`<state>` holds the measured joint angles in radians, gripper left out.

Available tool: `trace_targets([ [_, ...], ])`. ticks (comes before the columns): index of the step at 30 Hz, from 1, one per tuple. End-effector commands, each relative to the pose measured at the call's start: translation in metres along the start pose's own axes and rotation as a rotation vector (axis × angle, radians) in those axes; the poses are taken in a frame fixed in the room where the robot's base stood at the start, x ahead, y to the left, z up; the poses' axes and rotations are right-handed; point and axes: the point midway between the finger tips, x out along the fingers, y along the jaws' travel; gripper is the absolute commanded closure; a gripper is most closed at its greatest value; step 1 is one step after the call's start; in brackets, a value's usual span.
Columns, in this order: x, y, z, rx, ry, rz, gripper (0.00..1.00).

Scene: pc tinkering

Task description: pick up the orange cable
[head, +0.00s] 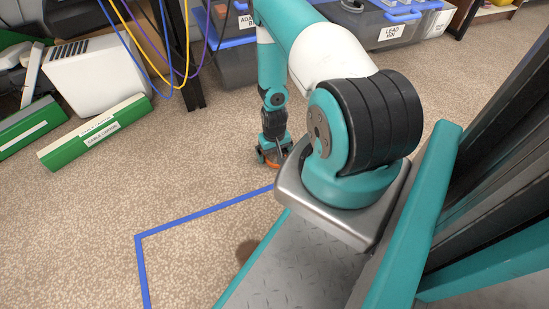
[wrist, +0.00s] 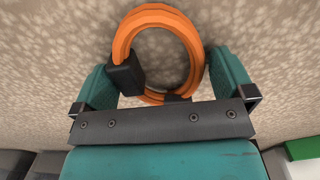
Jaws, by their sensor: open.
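The orange cable (wrist: 196,52) is a coiled ring with black ends, lying on the speckled carpet in the wrist view. In the head view a bit of the orange cable (head: 272,164) shows at the end of my arm, mostly hidden by the gripper. My gripper (wrist: 165,85) is open, with one teal finger on each side of the coil. The coil's near part lies between the fingers and its far part reaches beyond them. I cannot tell whether either finger touches it. My gripper (head: 272,155) is low, at or near the floor, in the head view.
Green and white cable cartons (head: 97,133) lie on the carpet at the left, near a white box (head: 95,78). Hanging cables (head: 181,50) and a dark table leg stand behind. Blue-lidded bins (head: 385,25) line the back. A blue tape line (head: 205,213) marks open carpet.

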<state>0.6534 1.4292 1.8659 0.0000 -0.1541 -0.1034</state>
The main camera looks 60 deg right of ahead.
Motion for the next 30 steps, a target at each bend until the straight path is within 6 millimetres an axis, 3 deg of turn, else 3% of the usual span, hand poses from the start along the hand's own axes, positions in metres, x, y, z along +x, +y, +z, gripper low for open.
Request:
trace_targets([
  [4,-0.002,0.0,0.0,0.0,0.0,0.0,0.0],
  [9,-0.002,0.0,0.0,0.0,0.0,0.0,0.38],
  [17,-0.003,0.0,0.0,0.0,0.0,0.0,0.38],
  [22,-0.014,0.0,0.0,0.0,0.0,0.0,0.38],
  [26,-0.035,0.0,0.0,0.0,0.001,0.0,0.38],
  [30,-0.072,0.0,-0.001,0.0,0.001,0.0,0.38],
])
